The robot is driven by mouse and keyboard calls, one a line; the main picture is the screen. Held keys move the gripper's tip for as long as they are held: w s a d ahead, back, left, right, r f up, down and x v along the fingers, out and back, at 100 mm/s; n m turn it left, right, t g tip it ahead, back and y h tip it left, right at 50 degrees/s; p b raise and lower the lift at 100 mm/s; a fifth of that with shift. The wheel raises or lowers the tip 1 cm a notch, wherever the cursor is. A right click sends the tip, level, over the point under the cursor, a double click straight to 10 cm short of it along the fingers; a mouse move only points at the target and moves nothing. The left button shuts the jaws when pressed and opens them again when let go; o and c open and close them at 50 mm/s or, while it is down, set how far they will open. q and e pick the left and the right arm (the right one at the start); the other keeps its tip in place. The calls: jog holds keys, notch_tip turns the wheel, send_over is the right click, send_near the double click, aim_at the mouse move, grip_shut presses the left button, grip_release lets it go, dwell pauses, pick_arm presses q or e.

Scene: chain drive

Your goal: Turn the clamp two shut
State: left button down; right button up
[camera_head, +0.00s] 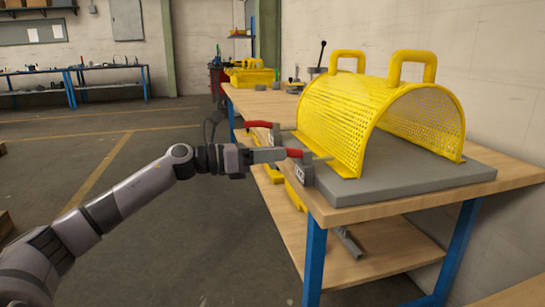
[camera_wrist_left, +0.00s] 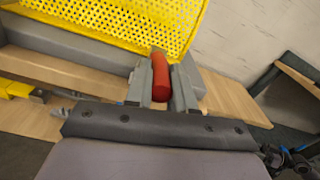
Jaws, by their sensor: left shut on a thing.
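Two clamps with red handles sit along the left edge of the grey base plate (camera_head: 405,178), beside the yellow mesh guard (camera_head: 345,115). My left gripper (camera_head: 284,154) is shut on the red handle of the nearer clamp (camera_head: 295,153). In the left wrist view this red handle (camera_wrist_left: 160,78) lies between the two grey fingers (camera_wrist_left: 161,88). The farther clamp (camera_head: 260,124) has its red handle free. A small label plate (camera_head: 300,173) is below the nearer clamp, too small to read surely. My right gripper is out of view.
The guard stands on the base plate on a wooden workbench (camera_head: 390,207) with blue legs. Its lower shelf holds yellow and grey parts. The floor left of the bench is open.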

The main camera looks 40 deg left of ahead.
pick_arm(q)
jog(key=c, duration=1)
grip_release()
jog(key=shift+a+f, duration=0.1)
jog(key=shift+v, duration=3.45)
